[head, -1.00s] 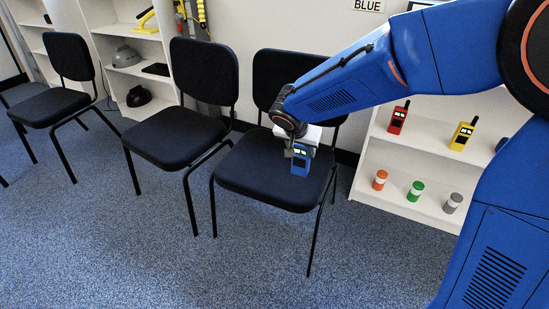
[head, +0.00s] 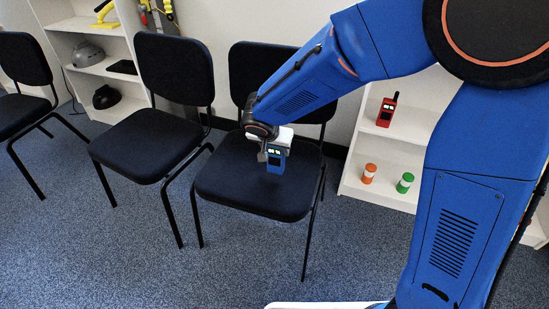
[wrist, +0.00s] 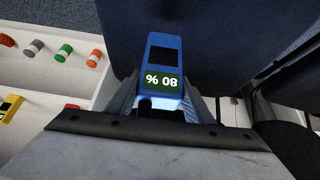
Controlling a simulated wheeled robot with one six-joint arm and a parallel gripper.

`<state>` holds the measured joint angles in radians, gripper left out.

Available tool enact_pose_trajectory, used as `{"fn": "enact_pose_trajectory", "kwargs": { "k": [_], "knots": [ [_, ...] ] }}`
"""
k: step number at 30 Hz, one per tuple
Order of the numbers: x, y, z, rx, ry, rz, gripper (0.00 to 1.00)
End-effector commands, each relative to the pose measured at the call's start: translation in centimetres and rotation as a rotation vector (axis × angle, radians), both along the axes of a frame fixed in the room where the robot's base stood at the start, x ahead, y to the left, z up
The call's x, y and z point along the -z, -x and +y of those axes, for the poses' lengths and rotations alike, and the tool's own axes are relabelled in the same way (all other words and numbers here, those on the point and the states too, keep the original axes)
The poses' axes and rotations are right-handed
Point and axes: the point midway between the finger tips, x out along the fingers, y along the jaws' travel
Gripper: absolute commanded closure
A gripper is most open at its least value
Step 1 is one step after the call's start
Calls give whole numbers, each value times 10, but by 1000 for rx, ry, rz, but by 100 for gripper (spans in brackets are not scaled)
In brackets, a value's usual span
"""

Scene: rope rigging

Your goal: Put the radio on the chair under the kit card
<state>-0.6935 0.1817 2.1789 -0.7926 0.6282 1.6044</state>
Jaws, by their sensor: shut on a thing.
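My gripper (head: 266,152) is shut on a blue radio (head: 276,162), over the seat of the right-hand black chair (head: 235,190). In the wrist view the radio (wrist: 165,48) is between the fingers, its dark screen reading "80 %", with the dark chair seat (wrist: 235,45) beyond it. I cannot tell whether the radio touches the seat. No kit card shows in the present views; the wall above this chair is out of the picture or behind my arm.
Two more black chairs (head: 150,150) (head: 15,110) stand to the left. A white shelf (head: 375,150) right of the chair holds a red radio (head: 386,112), an orange-and-white cylinder (head: 369,174) and a green-and-white one (head: 405,183). Another shelf (head: 75,25) stands behind. Carpet in front is clear.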

Motion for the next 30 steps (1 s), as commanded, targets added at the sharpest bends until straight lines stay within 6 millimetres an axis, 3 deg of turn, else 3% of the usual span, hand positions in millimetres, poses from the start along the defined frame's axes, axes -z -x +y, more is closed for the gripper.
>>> {"fn": "enact_pose_trajectory", "kwargs": {
  "k": [12,25,26,27,30],
  "knots": [
    [40,0,0,-1,0,0,84],
    [45,0,0,0,0,1,84],
    [45,0,0,0,0,1,46],
    [44,0,0,1,-1,1,37],
    [44,0,0,0,0,1,35]
  ]
}}
